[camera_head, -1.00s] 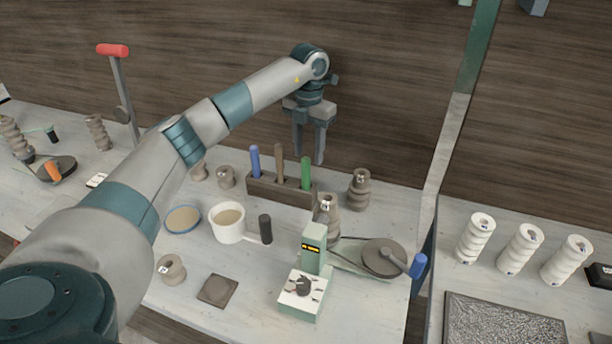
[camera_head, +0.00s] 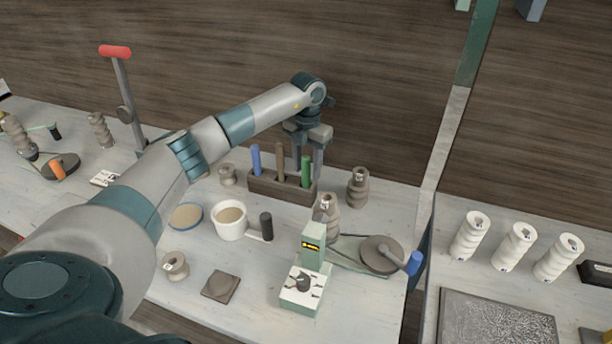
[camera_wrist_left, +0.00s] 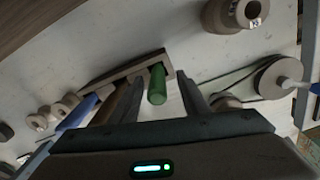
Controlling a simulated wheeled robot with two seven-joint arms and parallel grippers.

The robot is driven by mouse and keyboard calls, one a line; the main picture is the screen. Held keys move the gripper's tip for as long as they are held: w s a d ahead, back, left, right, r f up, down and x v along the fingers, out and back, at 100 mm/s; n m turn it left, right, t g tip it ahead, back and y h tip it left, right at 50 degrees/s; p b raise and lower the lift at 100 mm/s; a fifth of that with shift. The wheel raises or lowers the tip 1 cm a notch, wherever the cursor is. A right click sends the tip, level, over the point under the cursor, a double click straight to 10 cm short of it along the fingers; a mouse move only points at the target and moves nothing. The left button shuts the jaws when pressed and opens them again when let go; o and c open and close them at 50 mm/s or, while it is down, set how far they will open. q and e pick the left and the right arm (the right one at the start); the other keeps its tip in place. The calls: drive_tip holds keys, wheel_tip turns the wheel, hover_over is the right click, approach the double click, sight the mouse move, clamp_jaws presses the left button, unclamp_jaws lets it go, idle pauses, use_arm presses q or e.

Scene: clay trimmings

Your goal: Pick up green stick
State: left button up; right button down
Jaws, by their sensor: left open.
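The green stick (camera_head: 306,170) stands upright at the right end of a dark wooden rack (camera_head: 264,188), beside a brown stick (camera_head: 280,162) and a blue stick (camera_head: 256,159). My left gripper (camera_head: 307,171) points down just behind the rack, its fingers partly hidden by the sticks. In the left wrist view the green stick (camera_wrist_left: 158,86) shows between the two open fingers (camera_wrist_left: 155,92), its end towards the camera. I see no contact between fingers and stick. The blue stick (camera_wrist_left: 78,112) lies outside the fingers. My right gripper is not in view.
Stacked clay pieces (camera_head: 358,187) stand right of the rack. A white mug (camera_head: 230,232) and a pale green device (camera_head: 312,245) are in front. A round disc (camera_head: 381,254) with a blue handle lies to the right. A dark wall rises behind the table.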

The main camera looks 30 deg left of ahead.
sight(306, 175)
use_arm(q)
wheel_tip(306, 175, down, 3)
drive_tip(key=shift+a+r+p, duration=0.1)
drive_tip(key=shift+a+p, duration=0.05)
drive_tip(key=shift+p, duration=0.6)
drive_tip(key=shift+f, duration=0.45)
clamp_jaws()
